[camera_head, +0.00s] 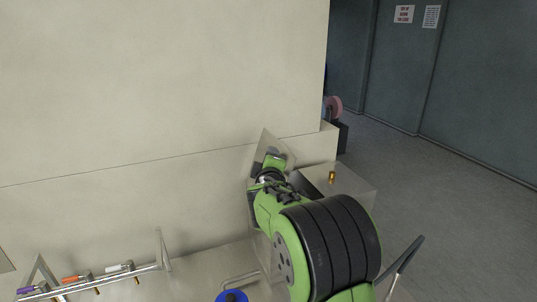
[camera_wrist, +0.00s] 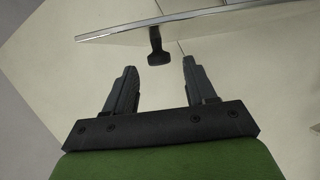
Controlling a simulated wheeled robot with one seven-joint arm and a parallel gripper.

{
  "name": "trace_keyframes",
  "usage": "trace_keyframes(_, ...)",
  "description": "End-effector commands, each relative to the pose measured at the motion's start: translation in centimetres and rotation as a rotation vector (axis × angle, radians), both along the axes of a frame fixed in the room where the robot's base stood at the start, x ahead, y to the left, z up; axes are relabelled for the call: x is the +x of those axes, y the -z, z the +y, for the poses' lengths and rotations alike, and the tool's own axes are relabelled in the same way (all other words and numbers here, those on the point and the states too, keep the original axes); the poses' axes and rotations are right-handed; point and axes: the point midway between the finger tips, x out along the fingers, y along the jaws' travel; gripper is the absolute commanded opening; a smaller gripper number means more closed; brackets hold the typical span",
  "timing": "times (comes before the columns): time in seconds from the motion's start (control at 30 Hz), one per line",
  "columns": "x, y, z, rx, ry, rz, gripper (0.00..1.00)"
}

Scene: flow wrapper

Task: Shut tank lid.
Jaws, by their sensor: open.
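The tank lid (camera_head: 264,138) shows in the head view as a thin pale panel standing raised, partly hidden behind my gripper (camera_head: 272,160). In the wrist view the lid (camera_wrist: 190,21) is a pale plate with a shiny metal edge across the top. A dark knob (camera_wrist: 158,56) hangs from it. My gripper (camera_wrist: 161,67) is open, with one finger on each side of the knob. I cannot tell whether either finger touches it. The tank (camera_head: 352,188) appears to be the pale box beside my arm, largely hidden by it.
A large cream machine wall (camera_head: 160,80) stands behind the lid. A small brass fitting (camera_head: 332,176) sits on the box. A metal rail (camera_head: 100,279) with several coloured fittings is at lower left, and a blue round part (camera_head: 232,296) at the bottom. Grey floor (camera_head: 450,210) is clear at right.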

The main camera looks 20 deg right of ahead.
Motion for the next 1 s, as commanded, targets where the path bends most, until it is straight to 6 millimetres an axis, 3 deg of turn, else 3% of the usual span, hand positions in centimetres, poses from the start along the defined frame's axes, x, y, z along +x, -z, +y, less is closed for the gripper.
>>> trace_keyframes(0.2, 3.0, 0.3, -1.3, 0.0, 0.002, 0.001, 0.56)
trace_keyframes(0.5, 3.3, 0.5, -1.3, 0.0, 0.0, 0.001, 0.54)
trace_keyframes(0.83, 3.3, 0.5, -1.3, 0.0, 0.0, 0.001, 0.03)
trace_keyframes(1.0, 3.3, 0.5, -1.3, 0.0, 0.0, 0.001, 0.0)
